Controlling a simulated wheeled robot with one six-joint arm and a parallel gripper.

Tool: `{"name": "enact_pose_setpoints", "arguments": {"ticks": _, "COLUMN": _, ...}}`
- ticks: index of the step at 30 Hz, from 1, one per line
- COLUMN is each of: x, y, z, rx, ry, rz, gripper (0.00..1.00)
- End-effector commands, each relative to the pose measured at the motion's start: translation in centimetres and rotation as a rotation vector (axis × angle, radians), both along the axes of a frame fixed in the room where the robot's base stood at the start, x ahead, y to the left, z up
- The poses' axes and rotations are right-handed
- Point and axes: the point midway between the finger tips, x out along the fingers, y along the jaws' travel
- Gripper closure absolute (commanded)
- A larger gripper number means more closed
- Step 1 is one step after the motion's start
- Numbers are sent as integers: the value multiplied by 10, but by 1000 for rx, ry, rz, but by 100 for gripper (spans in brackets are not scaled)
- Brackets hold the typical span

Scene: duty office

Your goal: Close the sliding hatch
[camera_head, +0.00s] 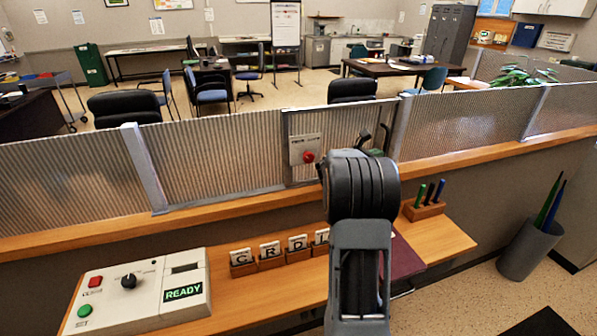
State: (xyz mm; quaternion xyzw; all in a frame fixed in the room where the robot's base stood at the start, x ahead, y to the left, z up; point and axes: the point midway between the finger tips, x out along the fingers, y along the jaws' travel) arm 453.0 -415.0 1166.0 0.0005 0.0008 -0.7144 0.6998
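The sliding hatch (337,121) appears to be the ribbed, see-through pane in the middle of the partition, between a dark upright on its left and a grey post on its right. A small pale plate (304,143) with a red knob is at its lower left. My gripper (376,134) is in front of the pane's right part, beyond my dark wrist. Its two dark fingertips show apart, with nothing clearly held between them. My arm hides the lower right of the hatch and the gripper's base. I cannot tell whether a gap remains there or whether the gripper touches the pane.
A wooden counter runs below the partition. On the lower shelf stand a control box (135,295) with a green READY display, several letter blocks (270,252), a dark red folder (404,258) and a pen block (424,209).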

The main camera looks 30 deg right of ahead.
Motion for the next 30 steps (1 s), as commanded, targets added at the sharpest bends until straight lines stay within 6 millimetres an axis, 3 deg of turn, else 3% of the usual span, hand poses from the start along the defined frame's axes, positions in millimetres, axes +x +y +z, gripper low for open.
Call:
{"name": "enact_pose_setpoints", "arguments": {"ticks": 11, "x": -4, "y": 2, "z": 2, "rx": -6, "ry": -2, "rz": -11, "gripper": 100}}
{"name": "enact_pose_setpoints", "arguments": {"ticks": 24, "x": 3, "y": 90, "z": -1, "rx": -4, "ry": 0, "rz": 4, "gripper": 100}}
{"name": "enact_pose_setpoints", "arguments": {"ticks": 30, "x": 4, "y": 122, "z": 0, "rx": -4, "ry": 0, "rz": 3, "gripper": 100}}
